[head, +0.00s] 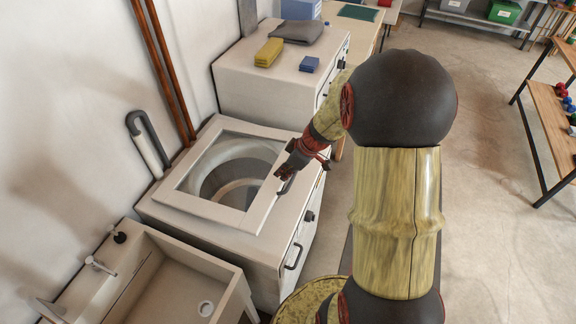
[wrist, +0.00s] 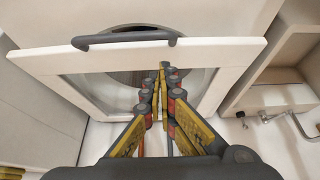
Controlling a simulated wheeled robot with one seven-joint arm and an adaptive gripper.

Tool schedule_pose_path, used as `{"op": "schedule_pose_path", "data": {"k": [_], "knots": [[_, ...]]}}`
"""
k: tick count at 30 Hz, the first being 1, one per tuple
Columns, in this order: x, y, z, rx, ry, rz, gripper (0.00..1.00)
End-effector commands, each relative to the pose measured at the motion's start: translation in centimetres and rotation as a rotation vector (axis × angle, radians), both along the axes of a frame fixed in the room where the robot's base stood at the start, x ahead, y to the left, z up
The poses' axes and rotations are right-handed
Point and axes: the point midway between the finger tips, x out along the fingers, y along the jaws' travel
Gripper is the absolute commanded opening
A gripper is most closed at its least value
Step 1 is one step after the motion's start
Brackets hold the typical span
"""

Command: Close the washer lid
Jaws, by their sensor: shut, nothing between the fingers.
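The washer (head: 270,238) stands against the wall, with its round drum (head: 235,178) showing through the lid's window. The washer lid (head: 208,207) is a pale frame around clear glass. In the wrist view the lid (wrist: 215,60) appears tilted up, as its handle edge looks near and the drum rim peeks past it; the exact angle is hard to tell. A dark bar handle (wrist: 125,36) is on that edge. My gripper (head: 285,176) is over the lid's front edge beside the handle. In the wrist view my gripper (wrist: 162,68) is shut and empty, its tips over the glass; contact is unclear.
A sink (head: 175,285) adjoins the washer at the front left. A white cabinet (head: 245,90) behind it holds a yellow block (head: 268,52), a blue block (head: 309,64) and grey cloth (head: 297,31). Pipes run up the wall. Open floor (head: 480,230) lies to the right.

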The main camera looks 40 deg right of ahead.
Motion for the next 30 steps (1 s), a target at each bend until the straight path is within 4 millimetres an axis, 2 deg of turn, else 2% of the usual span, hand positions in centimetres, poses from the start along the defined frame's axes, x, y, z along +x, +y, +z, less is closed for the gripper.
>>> {"op": "schedule_pose_path", "data": {"k": [1, 6, 23, 30], "knots": [[-0.4, -0.2, -0.9, 0.001, 0.003, -0.003, 0.00], [-0.8, -0.5, -2.4, 0.000, 0.001, -0.002, 0.00], [-1.0, -0.6, -3.1, 0.000, 0.000, -0.001, 0.00], [-1.2, -0.8, -4.8, 0.000, 0.000, -0.001, 0.00]]}}
